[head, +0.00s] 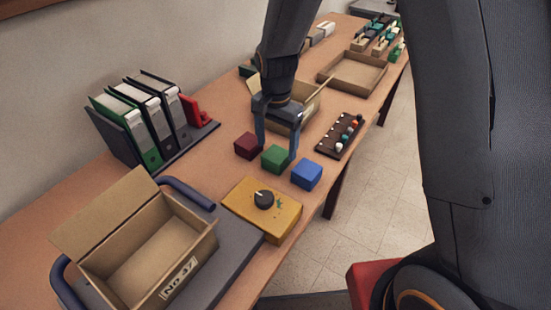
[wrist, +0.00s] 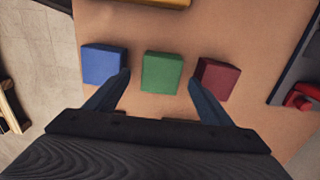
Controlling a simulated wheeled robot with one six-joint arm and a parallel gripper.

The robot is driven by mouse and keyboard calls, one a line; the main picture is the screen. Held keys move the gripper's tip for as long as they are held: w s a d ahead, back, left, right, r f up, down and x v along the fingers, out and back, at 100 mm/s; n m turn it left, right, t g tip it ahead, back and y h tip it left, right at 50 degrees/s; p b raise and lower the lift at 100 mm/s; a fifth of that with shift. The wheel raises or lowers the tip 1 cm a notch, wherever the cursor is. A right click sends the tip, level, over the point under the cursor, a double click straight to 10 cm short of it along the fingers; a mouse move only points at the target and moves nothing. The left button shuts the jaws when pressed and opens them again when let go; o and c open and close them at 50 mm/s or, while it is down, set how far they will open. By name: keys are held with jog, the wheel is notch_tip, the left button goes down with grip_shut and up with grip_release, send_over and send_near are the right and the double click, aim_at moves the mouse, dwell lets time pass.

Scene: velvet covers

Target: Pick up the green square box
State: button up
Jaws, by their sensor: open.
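The green square box (head: 276,158) sits on the wooden table between a dark red box (head: 247,146) on its left and a blue box (head: 306,174) on its right. My gripper (head: 277,152) is open above the row, its two fingers spread on either side of the green box in the picture. In the wrist view the green box (wrist: 162,72) lies ahead of and between the fingertips (wrist: 160,80). The left fingertip overlaps the edge of the blue box (wrist: 103,64) and the right one that of the red box (wrist: 217,78). Contact cannot be told.
A yellow box with a black knob (head: 262,208) stands in front of the row. An open cardboard box (head: 300,112) is behind my gripper. A dark pegboard (head: 338,137) lies right, binders (head: 140,120) left, and a carton labelled No 47 (head: 150,258) in front.

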aim_at(276, 153)
jog(key=shift+w+f+p, duration=0.2)
jog(key=shift+f+p, duration=0.85)
jog(key=shift+f, duration=1.75)
jog(key=c, duration=1.2)
jog(key=shift+r, duration=0.1)
